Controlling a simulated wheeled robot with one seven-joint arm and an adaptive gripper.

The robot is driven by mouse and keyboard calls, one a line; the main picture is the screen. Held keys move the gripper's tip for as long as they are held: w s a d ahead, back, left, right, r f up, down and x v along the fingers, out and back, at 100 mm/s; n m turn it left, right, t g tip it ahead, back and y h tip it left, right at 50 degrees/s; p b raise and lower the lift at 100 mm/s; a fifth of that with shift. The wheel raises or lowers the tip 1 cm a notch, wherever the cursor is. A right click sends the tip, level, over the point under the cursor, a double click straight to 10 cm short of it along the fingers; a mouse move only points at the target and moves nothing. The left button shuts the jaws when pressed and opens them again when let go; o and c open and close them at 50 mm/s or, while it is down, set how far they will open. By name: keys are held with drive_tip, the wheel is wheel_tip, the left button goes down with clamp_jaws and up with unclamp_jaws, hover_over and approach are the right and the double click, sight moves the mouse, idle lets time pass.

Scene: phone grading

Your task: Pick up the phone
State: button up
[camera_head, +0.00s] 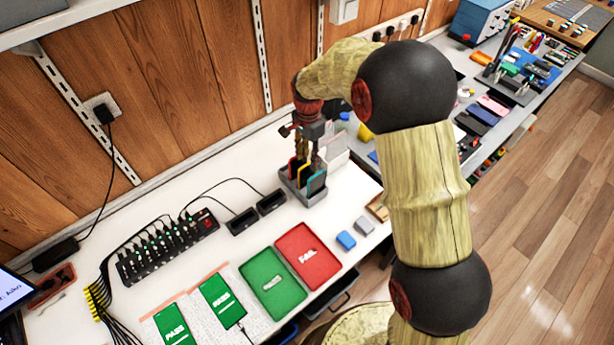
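A small grey rack (291,189) stands on the white workbench and holds a few upright phones (316,183) with dark faces and coloured edges. My gripper (307,158) points down right over the rack, its fingers at the tops of the phones. The fingers are small and partly merge with the phones, so I cannot tell whether they touch or grip one. Two more phones with green screens lie flat at the front, one reading PASS (176,324) and one beside it (222,298).
A green tray (290,298) and a red tray (329,271) lie front of the rack. My arm hides part of the bench.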

sight(307, 170)
drive_tip(key=f+b, duration=0.1)
drive_tip(key=f, duration=0.3)
drive_tip(key=f+b, duration=0.1)
drive_tip(key=f, duration=0.3)
drive_tip(key=shift+w+a, duration=0.15)
drive_tip(key=shift+w, duration=0.05)
drive_tip(key=c, duration=0.3)
drive_tip(key=c, duration=0.4)
clamp_jaws()
